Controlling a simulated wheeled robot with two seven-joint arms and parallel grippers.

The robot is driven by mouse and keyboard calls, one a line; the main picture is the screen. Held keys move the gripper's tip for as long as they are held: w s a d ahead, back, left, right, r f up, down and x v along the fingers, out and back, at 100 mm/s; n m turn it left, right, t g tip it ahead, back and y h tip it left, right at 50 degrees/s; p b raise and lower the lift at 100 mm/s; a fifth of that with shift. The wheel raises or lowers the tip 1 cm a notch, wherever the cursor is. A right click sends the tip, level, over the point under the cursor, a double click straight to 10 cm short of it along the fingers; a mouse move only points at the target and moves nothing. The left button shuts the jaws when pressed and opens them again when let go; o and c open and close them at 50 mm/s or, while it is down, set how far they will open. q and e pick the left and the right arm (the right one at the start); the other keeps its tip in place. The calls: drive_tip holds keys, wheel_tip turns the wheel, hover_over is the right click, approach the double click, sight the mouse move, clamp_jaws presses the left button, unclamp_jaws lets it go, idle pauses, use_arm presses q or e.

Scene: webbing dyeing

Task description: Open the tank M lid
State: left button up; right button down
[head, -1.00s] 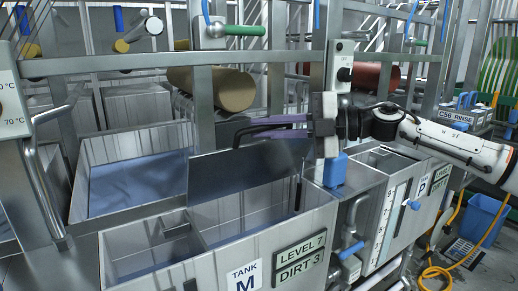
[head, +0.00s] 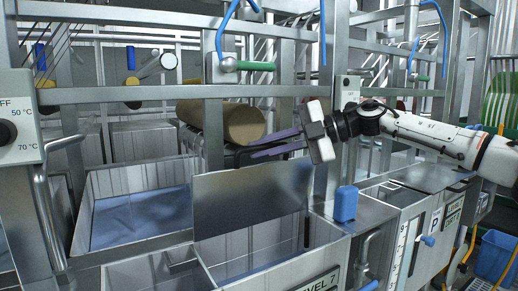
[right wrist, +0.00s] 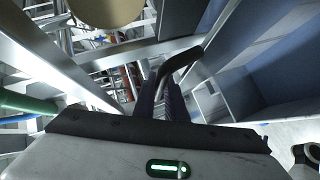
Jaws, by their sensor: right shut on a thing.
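The tank M lid (head: 250,205) is a flat grey metal panel. It stands steeply raised at the back of an open tank (head: 275,265), whose inside shows below it. My right gripper (head: 247,149) is at the lid's top edge, with its purple fingers reaching left behind it. It is shut on the lid's black handle (right wrist: 183,62), which shows at the fingertips in the right wrist view. The grip itself is partly hidden in the head view. My left gripper is not in view.
A brown roll (head: 228,122) lies just behind the gripper. A metal rail (head: 130,94) and upright posts stand close around. A blue block (head: 345,203) sits right of the tank. Another open tank with blue liquid (head: 140,218) is at left.

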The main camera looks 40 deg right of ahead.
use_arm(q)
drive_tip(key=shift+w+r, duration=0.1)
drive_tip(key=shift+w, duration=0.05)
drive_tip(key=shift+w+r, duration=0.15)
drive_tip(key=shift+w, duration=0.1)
use_arm(e)
drive_tip(key=c, duration=1.8)
unclamp_jaws()
drive_tip(key=shift+d, duration=0.1)
